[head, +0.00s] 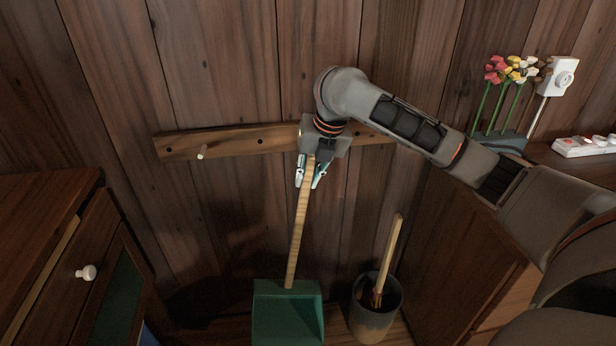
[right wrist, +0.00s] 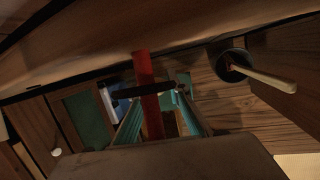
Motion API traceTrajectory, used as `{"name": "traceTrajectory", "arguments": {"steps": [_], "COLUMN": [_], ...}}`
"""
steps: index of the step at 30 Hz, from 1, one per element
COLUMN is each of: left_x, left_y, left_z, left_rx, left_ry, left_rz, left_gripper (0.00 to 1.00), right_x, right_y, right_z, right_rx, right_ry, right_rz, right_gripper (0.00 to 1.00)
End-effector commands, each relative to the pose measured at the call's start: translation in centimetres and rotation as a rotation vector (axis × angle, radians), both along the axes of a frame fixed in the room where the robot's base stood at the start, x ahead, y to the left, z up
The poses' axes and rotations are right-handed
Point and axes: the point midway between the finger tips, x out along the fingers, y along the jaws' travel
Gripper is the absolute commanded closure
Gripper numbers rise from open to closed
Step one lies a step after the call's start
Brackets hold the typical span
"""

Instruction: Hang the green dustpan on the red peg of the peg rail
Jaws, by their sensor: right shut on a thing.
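The green dustpan (head: 287,315) hangs pan-down below the peg rail (head: 235,141), its pale wooden handle (head: 298,235) leaning slightly. My right gripper (head: 313,172) is shut on the upper end of the handle, close in front of the rail. In the head view the red peg is hidden behind my gripper and wrist. In the right wrist view the red peg (right wrist: 148,95) runs down from the rail between my fingers, with a dark bar (right wrist: 165,88) crossing it near the fingertips. I cannot tell whether the dustpan's top is around the peg or beside it. My left gripper is not in view.
A dark bin (head: 372,318) with a wooden-handled tool (head: 391,250) stands right of the pan. A cabinet with a white knob (head: 86,272) is at left. Flowers (head: 510,75) and a power strip (head: 585,146) are at right.

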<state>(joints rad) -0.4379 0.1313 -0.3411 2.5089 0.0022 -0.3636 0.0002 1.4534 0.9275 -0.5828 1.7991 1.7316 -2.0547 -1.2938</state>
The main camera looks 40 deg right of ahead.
Motion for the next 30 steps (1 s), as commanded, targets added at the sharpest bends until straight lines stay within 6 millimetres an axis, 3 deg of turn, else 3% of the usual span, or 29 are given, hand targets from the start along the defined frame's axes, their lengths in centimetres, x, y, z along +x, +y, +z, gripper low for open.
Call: {"name": "traceTrajectory", "arguments": {"steps": [1, 2, 4, 30], "left_x": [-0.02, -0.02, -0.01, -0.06], "left_y": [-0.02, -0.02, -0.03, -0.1], "left_z": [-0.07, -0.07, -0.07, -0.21], "left_rx": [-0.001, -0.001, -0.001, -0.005], "left_ry": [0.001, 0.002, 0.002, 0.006], "left_rz": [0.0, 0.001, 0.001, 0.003], "left_gripper": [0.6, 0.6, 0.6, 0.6], "right_x": [0.0, -0.01, -0.01, -0.27], "right_y": [-0.13, -0.13, -0.14, 0.12], "right_z": [-0.18, -0.19, -0.21, -0.24], "right_rx": [-0.001, -0.001, -0.002, 0.001], "right_ry": [0.003, 0.003, 0.003, 0.01], "right_rz": [-0.003, -0.003, -0.004, 0.002], "right_gripper": [1.0, 0.81, 0.64, 0.64]}}
